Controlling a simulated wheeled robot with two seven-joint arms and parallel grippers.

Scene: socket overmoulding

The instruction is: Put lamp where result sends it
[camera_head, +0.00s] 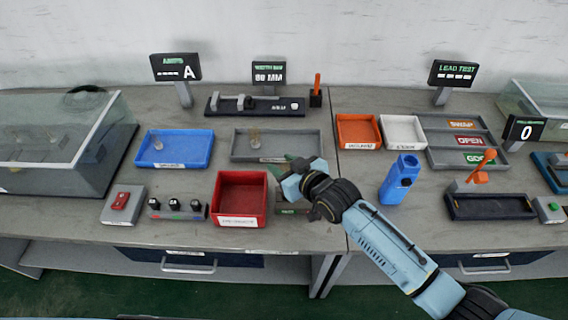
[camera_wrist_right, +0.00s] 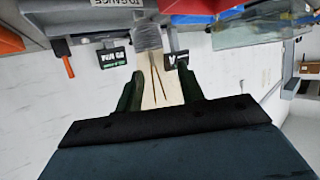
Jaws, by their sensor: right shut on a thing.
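My right gripper (camera_head: 290,172) is above the bench just right of the red bin (camera_head: 242,193). In the right wrist view its two dark green fingers (camera_wrist_right: 160,92) are shut on a lamp (camera_wrist_right: 149,40), which has a greyish see-through body and two thin leads running back between the fingers. The held lamp cannot be made out in the head view. The lead test display (camera_head: 452,73) shows only dashes. To the right are an orange tray (camera_head: 357,128), a white tray (camera_head: 403,131) and a grey rack with labelled slots (camera_head: 463,141). My left gripper is out of view.
A blue tray (camera_head: 178,163) and a grey tray (camera_head: 310,146) each hold a small clear piece. A blue bottle-like holder (camera_head: 401,181) stands right of my arm. A dark fixture with an orange lever (camera_head: 487,206) is further right. Glass covers (camera_head: 62,130) stand left and right.

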